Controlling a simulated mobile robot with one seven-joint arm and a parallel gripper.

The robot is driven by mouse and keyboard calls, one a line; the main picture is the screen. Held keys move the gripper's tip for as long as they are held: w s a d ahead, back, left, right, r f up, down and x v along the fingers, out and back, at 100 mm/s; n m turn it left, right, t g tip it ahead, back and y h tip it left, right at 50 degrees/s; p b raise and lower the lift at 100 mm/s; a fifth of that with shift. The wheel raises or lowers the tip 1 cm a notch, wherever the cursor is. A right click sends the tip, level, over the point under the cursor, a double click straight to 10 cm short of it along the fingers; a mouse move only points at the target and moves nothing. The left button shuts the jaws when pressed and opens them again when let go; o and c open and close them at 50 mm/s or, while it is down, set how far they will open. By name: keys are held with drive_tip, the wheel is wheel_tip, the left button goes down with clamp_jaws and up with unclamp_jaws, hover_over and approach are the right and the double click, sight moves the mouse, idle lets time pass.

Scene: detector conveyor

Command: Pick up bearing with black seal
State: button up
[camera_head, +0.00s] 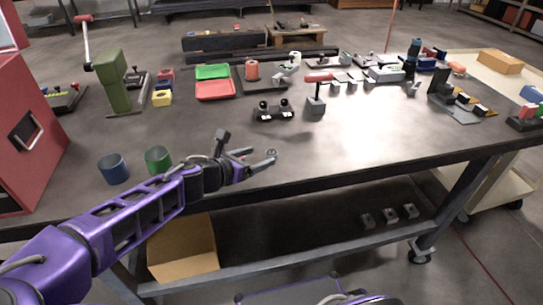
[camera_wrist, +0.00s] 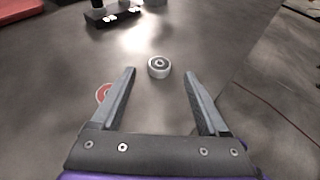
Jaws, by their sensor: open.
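A small round metal bearing with a dark ring on its face (camera_wrist: 159,68) lies on the grey table in the wrist view. It sits centred between the tips of my gripper (camera_wrist: 160,74), level with them in the picture, with gaps on both sides. In the head view the bearing (camera_head: 271,152) is small, near the front edge of the table, close to the tips of my open gripper (camera_head: 263,153). A second round part with a red ring (camera_wrist: 104,92) lies left, partly hidden behind my left finger. I cannot tell my height above the bearing.
A black stand with two knobs (camera_head: 274,111) is beyond my gripper. A green cup (camera_head: 158,159) and a blue cup (camera_head: 113,168) stand to the left by a red cabinet (camera_head: 28,130). The table's front edge (camera_head: 330,176) is close. The table right of the bearing is clear.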

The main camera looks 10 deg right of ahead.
sight(271, 153)
drive_tip(key=x, duration=0.5)
drive_tip(key=shift+w+d+f+b, duration=0.15)
drive_tip(key=shift+d+f+b, duration=0.05)
drive_tip(key=shift+f+b, duration=0.15)
clamp_jaws()
